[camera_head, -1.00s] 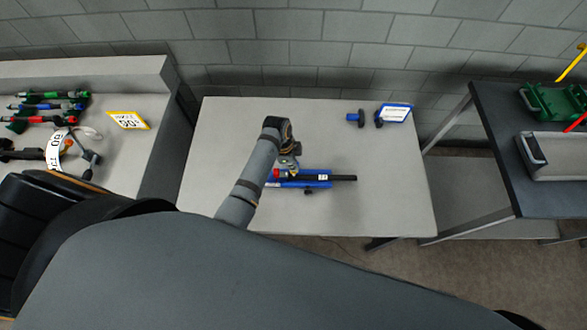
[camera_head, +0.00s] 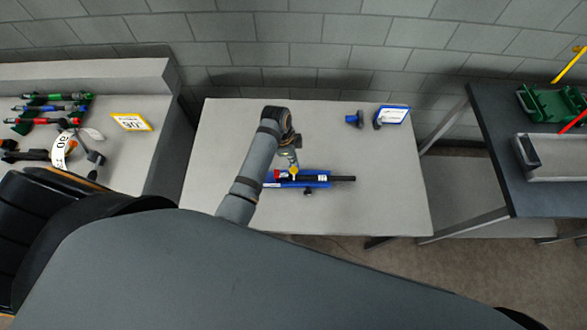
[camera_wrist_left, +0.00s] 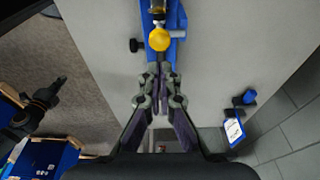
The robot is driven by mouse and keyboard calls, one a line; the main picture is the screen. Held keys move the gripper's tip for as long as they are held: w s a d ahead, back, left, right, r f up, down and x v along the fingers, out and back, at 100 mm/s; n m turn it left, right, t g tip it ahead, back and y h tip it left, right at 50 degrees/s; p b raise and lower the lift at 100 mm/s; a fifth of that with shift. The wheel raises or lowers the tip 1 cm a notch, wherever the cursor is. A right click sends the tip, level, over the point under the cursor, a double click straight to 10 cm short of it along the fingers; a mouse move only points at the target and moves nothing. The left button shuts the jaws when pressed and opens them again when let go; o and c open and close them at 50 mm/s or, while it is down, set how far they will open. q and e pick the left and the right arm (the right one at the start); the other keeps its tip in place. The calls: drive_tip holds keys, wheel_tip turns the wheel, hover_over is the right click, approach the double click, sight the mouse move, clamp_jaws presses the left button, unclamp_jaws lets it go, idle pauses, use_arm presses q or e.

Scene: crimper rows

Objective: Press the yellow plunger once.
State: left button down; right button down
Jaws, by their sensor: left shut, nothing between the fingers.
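The yellow plunger (camera_head: 294,171) stands on the blue fixture (camera_head: 318,179) on the light grey table. It shows in the left wrist view (camera_wrist_left: 159,40) as a round yellow cap, just beyond my fingertips. My left gripper (camera_head: 291,160) is shut and empty, close to the plunger on its far side in the head view. In the left wrist view my left gripper's fingers (camera_wrist_left: 161,76) point toward the cap and over the blue base. I cannot tell whether they touch the plunger.
A black bar (camera_head: 342,178) sticks out to the right of the fixture. Blue knobbed parts (camera_head: 354,119) and a white card (camera_head: 394,114) stand at the table's back right. A dark bench (camera_head: 490,130) is at the right, and a tool shelf at the left. The table's right half is mostly clear.

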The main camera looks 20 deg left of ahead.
use_arm(q)
drive_tip(key=shift+r, duration=1.95)
